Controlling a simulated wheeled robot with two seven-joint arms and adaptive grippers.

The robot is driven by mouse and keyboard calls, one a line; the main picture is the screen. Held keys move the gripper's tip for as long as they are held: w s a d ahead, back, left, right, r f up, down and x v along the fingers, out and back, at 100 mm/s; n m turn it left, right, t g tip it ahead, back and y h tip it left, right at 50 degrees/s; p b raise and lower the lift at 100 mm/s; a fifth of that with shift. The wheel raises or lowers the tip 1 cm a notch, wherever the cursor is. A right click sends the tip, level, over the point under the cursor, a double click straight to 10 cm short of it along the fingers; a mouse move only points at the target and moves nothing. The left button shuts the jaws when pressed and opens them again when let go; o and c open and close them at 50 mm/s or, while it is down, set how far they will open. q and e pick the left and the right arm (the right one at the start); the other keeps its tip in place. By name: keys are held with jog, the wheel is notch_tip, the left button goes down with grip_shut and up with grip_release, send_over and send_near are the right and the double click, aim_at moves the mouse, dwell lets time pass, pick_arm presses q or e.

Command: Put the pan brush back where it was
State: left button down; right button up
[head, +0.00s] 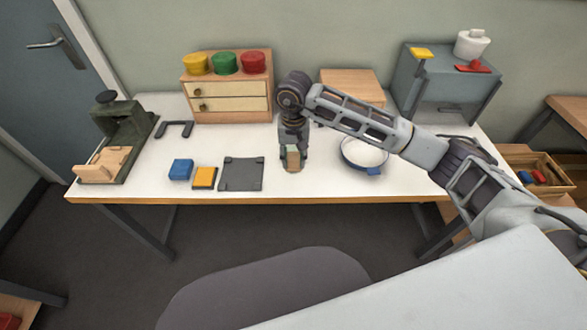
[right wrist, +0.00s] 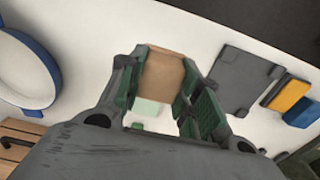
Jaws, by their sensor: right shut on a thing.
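My right gripper (head: 293,160) is low over the front middle of the white table, just right of a dark grey square plate (head: 242,174). It is shut on a tan block with a pale green part, probably the pan brush (head: 293,164). In the right wrist view the tan block (right wrist: 162,76) sits between the green-padded fingers (right wrist: 160,95), with the pale green part showing below it. I cannot tell whether it touches the table, and its bristles are not clearly visible. My left gripper is not in view.
A round white dish with a blue rim (head: 364,153) lies right of the gripper. Blue (head: 180,169) and orange (head: 204,178) blocks lie left of the plate. A drawer box (head: 228,88), a green press (head: 122,130) and a grey machine (head: 447,85) stand around the table.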

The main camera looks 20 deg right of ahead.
aim_at(293, 168)
jog(key=shift+f, duration=0.7)
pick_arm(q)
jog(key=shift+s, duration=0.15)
pick_arm(e)
jog(key=shift+f, duration=0.1)
jog(key=shift+f, duration=0.1)
notch_tip(293, 168, down, 2)
jog(key=shift+f, duration=0.1)
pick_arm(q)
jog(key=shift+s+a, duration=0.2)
pick_arm(e)
jog(key=shift+f, duration=0.65)
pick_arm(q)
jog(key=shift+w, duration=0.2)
pick_arm(e)
jog(key=shift+f, duration=0.1)
